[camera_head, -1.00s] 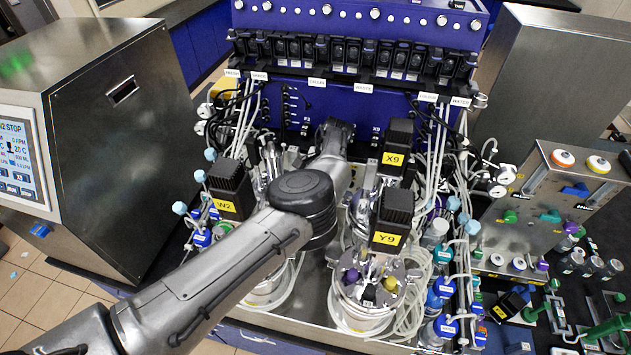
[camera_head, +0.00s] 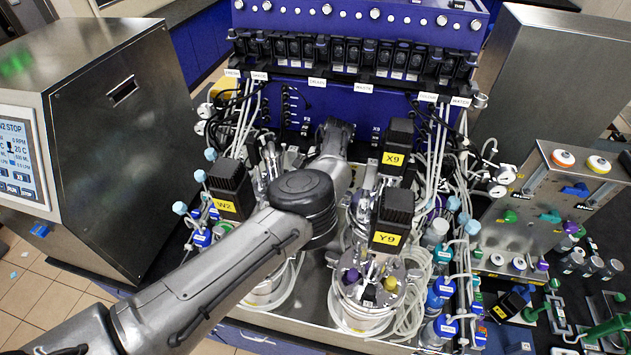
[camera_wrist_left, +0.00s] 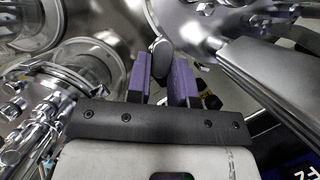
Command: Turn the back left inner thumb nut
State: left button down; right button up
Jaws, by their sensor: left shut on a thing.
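In the left wrist view, my left gripper (camera_wrist_left: 162,72) has its two purple-padded fingers closed around the grey, rounded thumb nut (camera_wrist_left: 160,48). The thumb nut sits between the fingertips, next to shiny metal vessel parts. My right gripper is in neither view.
A motor block labelled W2 (camera_head: 229,188) stands left of my arm; blocks X9 (camera_head: 397,147) and Y9 (camera_head: 391,220) stand to its right. Tubes and bottles crowd around them. In the left wrist view, a glass vessel (camera_wrist_left: 85,65) and metal fittings lie left of the fingers.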

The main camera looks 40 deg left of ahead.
pick_arm(q)
jog(key=c, duration=0.9)
grip_release()
jog(key=shift+c, duration=0.2)
jog(key=b+v, duration=0.3)
jog(key=v, duration=0.4)
jog(key=shift+r, duration=0.3)
jog(key=shift+c, duration=0.3)
